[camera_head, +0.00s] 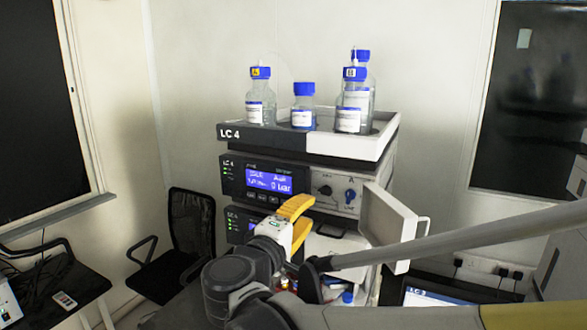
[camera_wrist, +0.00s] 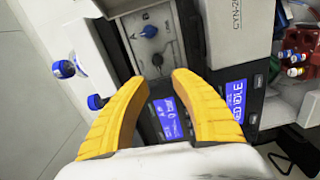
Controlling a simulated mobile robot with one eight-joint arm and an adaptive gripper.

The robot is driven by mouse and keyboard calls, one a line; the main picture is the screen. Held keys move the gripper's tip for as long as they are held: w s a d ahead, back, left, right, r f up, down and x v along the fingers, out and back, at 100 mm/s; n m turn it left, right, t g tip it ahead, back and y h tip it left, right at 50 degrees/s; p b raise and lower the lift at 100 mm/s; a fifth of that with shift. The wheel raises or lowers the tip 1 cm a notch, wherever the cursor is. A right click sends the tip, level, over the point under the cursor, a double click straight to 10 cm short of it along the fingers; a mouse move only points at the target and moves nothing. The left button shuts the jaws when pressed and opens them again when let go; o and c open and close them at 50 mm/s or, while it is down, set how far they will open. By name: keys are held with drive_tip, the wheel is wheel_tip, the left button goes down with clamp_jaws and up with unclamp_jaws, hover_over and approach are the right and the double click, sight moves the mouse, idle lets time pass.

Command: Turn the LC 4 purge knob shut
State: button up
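The LC 4 stack (camera_head: 262,138) stands at the middle of the head view. Its upper module has a lit blue display (camera_head: 268,180). Right of the display are a dark round knob (camera_head: 325,190) and a blue pointer knob (camera_head: 350,196). Their labels are too small to read, so I cannot tell which is the purge knob. The wrist view shows the dark knob (camera_wrist: 157,60) and the blue knob (camera_wrist: 147,31) beyond my fingertips. My gripper (camera_wrist: 160,78) has yellow fingers spread apart with nothing between them. In the head view my gripper (camera_head: 303,206) is in front of the module, apart from the knobs.
Several blue-capped bottles (camera_head: 304,105) stand in the top tray (camera_head: 345,144). An opened pale door panel (camera_head: 388,222) sticks out right of my gripper. A second module display (camera_wrist: 235,100) shows in the wrist view. A black chair (camera_head: 190,230) stands to the left.

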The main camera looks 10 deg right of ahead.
sight(322, 193)
drive_tip(key=x, duration=0.3)
drive_tip(key=p+x, duration=0.1)
drive_tip(key=x, duration=0.6)
drive_tip(key=shift+w+d+r, duration=0.15)
drive_tip(key=shift+w+r, duration=0.1)
drive_tip(key=shift+w, duration=0.05)
drive_tip(key=shift+s, duration=0.1)
clamp_jaws()
